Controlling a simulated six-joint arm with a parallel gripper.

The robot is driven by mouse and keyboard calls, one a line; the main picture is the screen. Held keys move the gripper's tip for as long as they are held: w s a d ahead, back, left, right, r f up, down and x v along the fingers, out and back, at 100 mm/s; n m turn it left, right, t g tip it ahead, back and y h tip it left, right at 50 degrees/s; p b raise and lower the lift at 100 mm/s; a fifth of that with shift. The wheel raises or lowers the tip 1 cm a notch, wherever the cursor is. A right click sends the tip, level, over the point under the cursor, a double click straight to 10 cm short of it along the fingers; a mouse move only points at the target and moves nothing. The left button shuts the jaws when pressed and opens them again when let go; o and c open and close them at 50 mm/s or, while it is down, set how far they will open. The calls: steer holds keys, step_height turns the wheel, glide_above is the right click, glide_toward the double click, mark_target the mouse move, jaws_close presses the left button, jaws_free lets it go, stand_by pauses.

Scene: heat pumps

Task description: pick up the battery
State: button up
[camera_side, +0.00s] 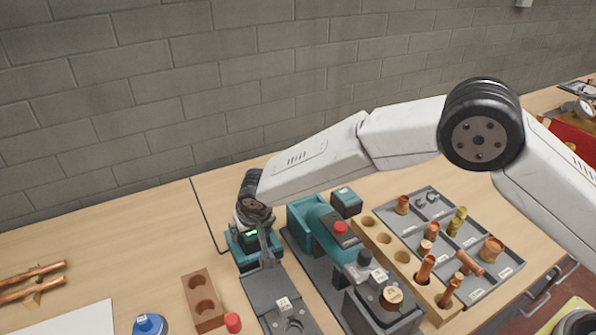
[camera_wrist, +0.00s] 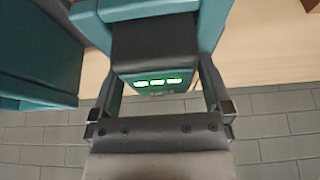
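The battery (camera_wrist: 155,50) is a dark block with a row of lit green bars on its face. It sits in a teal housing, which also shows in the side view (camera_side: 240,251). My gripper (camera_wrist: 160,95) is over it, with one finger on each side of the block in the wrist view. The fingers are spread wide, with what look like narrow gaps beside the block; firm contact does not show. In the side view my gripper (camera_side: 259,232) hides much of the battery, and only its green display (camera_side: 250,233) shows clearly.
A teal tool (camera_side: 322,223) with a red button stands just right of the battery. A grey parts tray (camera_side: 450,250) and a wooden block with holes (camera_side: 385,238) lie farther right. A brick wall (camera_side: 130,100) rises behind.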

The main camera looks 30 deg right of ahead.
jaws_close()
steer(key=shift+r, duration=0.2)
steer(key=shift+r, duration=0.8)
steer(key=s+d+r, duration=0.6)
steer(key=s+r, duration=0.5)
steer(key=s, duration=0.1)
steer(key=shift+s, duration=0.25)
steer(key=shift+d, duration=0.1)
steer(key=w+d+r, duration=0.2)
steer(key=w+d, duration=0.5)
steer(key=w, duration=0.3)
steer(key=shift+d, duration=0.15)
